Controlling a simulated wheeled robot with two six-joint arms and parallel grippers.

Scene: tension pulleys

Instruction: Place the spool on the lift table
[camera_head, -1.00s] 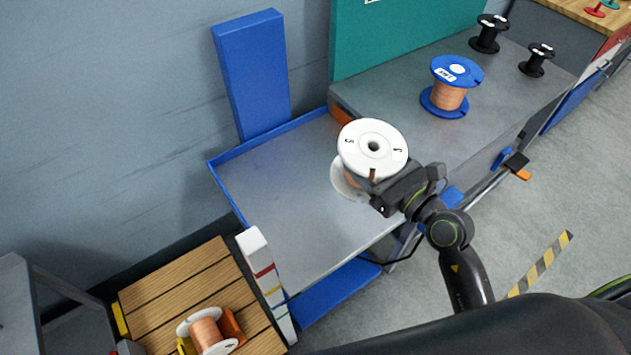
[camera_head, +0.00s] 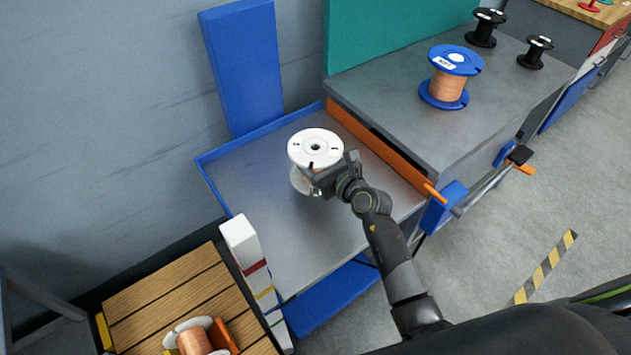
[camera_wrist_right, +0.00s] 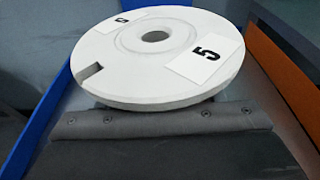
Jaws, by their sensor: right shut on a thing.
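A spool (camera_head: 315,147) with white flanges and copper-coloured wire is upright over the lift table (camera_head: 285,245), a grey platform with a blue rim. My right gripper (camera_head: 322,180) is shut on the spool from its near side. In the right wrist view the spool's white top flange (camera_wrist_right: 160,50) shows a label "5", a centre hole and a notch, with the gripper's dark pads (camera_wrist_right: 165,120) below it. I cannot tell whether the lower flange touches the platform. My left gripper is not in view.
A grey bench (camera_head: 400,100) to the right carries a blue-flanged copper spool (camera_head: 449,84) and two black spools. An orange bar (camera_head: 375,150) runs between it and the lift table. A wooden slatted surface (camera_head: 165,290) with another spool (camera_head: 195,340) is at lower left. A striped post (camera_head: 255,270) stands at the table's near corner.

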